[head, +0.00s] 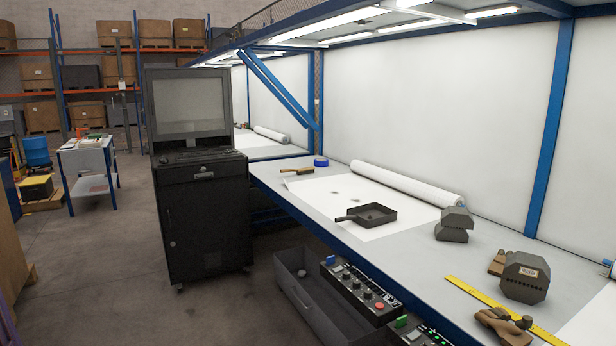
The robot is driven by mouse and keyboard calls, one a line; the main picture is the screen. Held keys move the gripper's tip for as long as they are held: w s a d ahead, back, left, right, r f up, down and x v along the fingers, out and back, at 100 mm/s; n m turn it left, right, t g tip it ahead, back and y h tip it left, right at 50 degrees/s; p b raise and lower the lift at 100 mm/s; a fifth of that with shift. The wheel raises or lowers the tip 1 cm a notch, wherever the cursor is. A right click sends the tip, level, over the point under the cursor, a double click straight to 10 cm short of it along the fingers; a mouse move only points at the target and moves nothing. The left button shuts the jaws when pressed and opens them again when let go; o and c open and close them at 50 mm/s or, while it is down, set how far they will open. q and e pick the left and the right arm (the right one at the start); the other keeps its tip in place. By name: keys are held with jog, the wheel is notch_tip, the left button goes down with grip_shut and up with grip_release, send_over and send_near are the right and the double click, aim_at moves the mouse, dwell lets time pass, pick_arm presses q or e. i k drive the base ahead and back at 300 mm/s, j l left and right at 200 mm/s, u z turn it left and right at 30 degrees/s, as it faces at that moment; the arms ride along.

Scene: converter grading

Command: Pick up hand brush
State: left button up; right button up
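The hand brush (297,171) is a small brown brush. It lies on the grey workbench (262,172) near its left end in the head view, to the left of a roll of blue tape (320,161). Nothing hides it, but it is small and its bristles are hard to make out. Neither of my grippers shows in the head view.
A dark dustpan (375,214) lies on white paper in front of the paper roll (405,184). A black computer cabinet (203,215) stands left; open floor lies beyond.

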aim_at(305, 171)
jog(key=i+j+u, duration=0.3)
jog(key=i, duration=0.3)
jog(key=i+j+u, duration=0.3)
jog(key=i, duration=0.35)
jog(key=i+u, duration=0.35)
jog(key=i, duration=0.25)
jog(key=i+z, duration=0.15)
jog(key=i, duration=0.5)
jog(key=i+j+z, duration=0.1)
jog(key=i, duration=0.6)
jog(key=i+j+z, duration=0.1)
jog(key=i+z, duration=0.25)
jog(key=z, duration=0.15)
jog(key=i+j+z, duration=0.25)
jog(key=z, duration=0.2)
jog(key=i+j+z, duration=0.3)
jog(key=z, duration=0.2)
jog(key=i+j+z, duration=0.15)
jog(key=j+z, duration=0.3)
jog(key=i+j+z, duration=0.1)
jog(key=j+z, duration=1.15)
jog(key=j, duration=0.35)
